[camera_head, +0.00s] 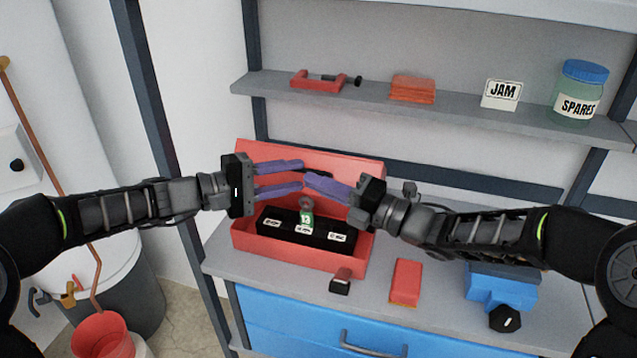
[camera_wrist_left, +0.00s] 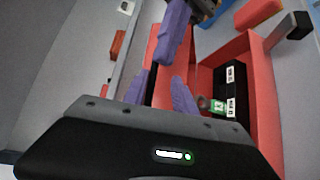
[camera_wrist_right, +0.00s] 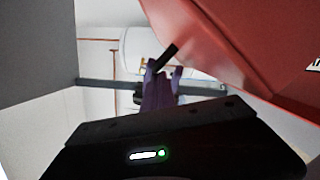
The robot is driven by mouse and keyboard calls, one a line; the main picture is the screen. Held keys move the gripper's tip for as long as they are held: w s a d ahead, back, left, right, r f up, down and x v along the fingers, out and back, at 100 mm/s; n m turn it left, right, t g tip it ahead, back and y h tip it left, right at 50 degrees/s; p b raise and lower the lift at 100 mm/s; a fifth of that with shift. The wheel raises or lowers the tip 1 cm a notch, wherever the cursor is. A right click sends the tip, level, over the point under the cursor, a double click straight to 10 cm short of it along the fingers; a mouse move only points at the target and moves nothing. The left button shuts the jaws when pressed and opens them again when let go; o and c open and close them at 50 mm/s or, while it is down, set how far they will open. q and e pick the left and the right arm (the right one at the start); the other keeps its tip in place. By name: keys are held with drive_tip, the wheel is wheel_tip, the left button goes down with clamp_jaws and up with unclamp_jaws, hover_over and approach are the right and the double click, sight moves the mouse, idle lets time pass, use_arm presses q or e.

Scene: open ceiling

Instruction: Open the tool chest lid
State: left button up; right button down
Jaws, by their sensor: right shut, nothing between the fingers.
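The red tool chest (camera_head: 300,258) stands on the grey bench top, its lid (camera_head: 345,162) raised and leaning up at the back. Inside is a black tray (camera_head: 275,233) with white labels and a green tag (camera_head: 306,218) marked 13. My left gripper (camera_head: 301,176) is open and empty in front of the lid, its purple fingers apart. My right gripper (camera_head: 309,178) is shut and empty, its fingertips close to the left fingertips; whether they touch is unclear. The lid also shows in the right wrist view (camera_wrist_right: 225,40). The arms hide part of the lid.
The shelf (camera_head: 450,105) above holds a red clamp (camera_head: 318,80), a JAM sign (camera_head: 501,94) and a SPARES jar (camera_head: 579,92).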

use_arm(q)
drive_tip(key=v, duration=1.1)
drive_tip(key=shift+s, duration=0.15)
drive_tip(key=s+d+f+m+g+y, duration=0.1)
drive_tip(key=s+d+f+g+y, duration=0.15)
drive_tip(key=f, duration=0.65)
drive_tip(key=s+d+f+g+y, duration=0.1)
drive_tip(key=s+d+f, duration=0.15)
drive_tip(key=f, duration=0.65)
drive_tip(key=s+d+f+m+g+y, duration=0.15)
drive_tip(key=s+f, duration=0.25)
drive_tip(key=f, duration=0.4)
drive_tip(key=s+f+m+g+y, duration=0.1)
drive_tip(key=s+f+y, duration=0.4)
drive_tip(key=s+f, duration=1.4)
wheel_tip(320, 180, down, 4)
drive_tip(key=shift+d+f+m+g+y, duration=0.1)
drive_tip(key=shift+d+m+g+y, duration=0.25)
drive_tip(key=shift+m, duration=0.4)
